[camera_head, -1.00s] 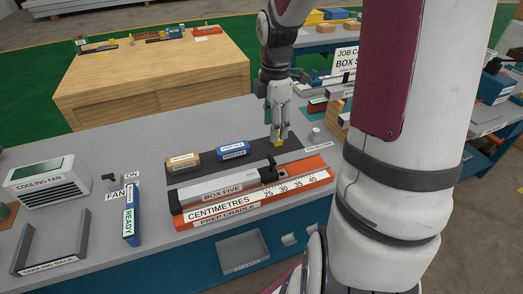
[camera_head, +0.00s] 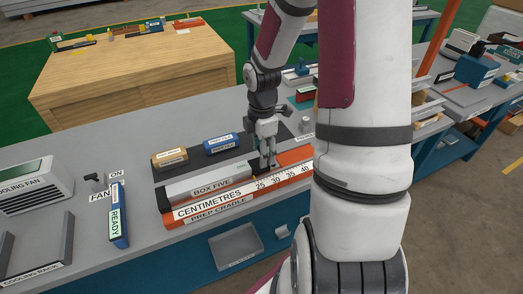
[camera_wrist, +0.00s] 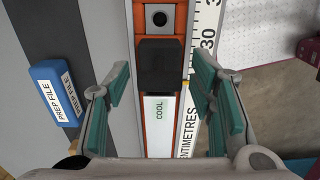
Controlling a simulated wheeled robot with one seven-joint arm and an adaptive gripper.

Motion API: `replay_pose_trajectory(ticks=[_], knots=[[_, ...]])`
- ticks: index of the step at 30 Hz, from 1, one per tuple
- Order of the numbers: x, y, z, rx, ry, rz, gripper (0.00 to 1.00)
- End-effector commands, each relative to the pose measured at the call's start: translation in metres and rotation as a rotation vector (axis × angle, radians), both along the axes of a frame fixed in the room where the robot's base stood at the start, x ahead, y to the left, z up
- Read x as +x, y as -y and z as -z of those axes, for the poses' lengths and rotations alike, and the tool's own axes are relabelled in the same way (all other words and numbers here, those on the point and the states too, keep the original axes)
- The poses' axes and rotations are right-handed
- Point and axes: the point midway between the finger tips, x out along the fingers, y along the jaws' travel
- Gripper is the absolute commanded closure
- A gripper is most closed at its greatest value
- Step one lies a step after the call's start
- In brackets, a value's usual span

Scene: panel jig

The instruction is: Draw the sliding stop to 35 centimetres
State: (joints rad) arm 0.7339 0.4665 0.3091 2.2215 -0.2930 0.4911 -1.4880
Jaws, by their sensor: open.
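The sliding stop, a black block (camera_wrist: 160,65), sits in the orange prep cradle (camera_wrist: 137,105), against the end of a white box (camera_wrist: 158,128). A small yellow mark (camera_wrist: 186,84) beside it lies short of the 30 on the white centimetre scale (camera_wrist: 208,35). My gripper (camera_wrist: 160,75) is open, its teal fingers on either side of the block and cradle; I see no clear contact. In the head view my gripper (camera_head: 267,165) points down at the right end of the box labelled BOX FIVE (camera_head: 208,187) and hides most of the stop.
A blue PREP FILE block (camera_head: 220,143) and a tan block (camera_head: 170,157) lie on a dark strip behind the cradle. A blue READY block (camera_head: 117,220) and a cooling fan (camera_head: 32,178) stand at left. A grey tray (camera_head: 236,246) hangs in front.

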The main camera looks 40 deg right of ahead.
Motion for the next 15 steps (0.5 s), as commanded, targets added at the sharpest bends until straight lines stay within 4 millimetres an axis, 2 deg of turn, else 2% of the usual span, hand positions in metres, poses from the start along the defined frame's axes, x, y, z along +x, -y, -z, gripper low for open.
replay_pose_trajectory(ticks=[6,12,13,15], knots=[[-0.0001,0.0001,0.0,0.0,0.0,0.0,0.5],[-0.0001,0.0002,-0.0002,0.0,0.0,0.0,0.95],[-0.0001,0.0002,-0.0002,0.0,0.0,0.0,1.0],[-0.0001,0.0002,-0.0002,0.0,0.0,0.0,1.0]])
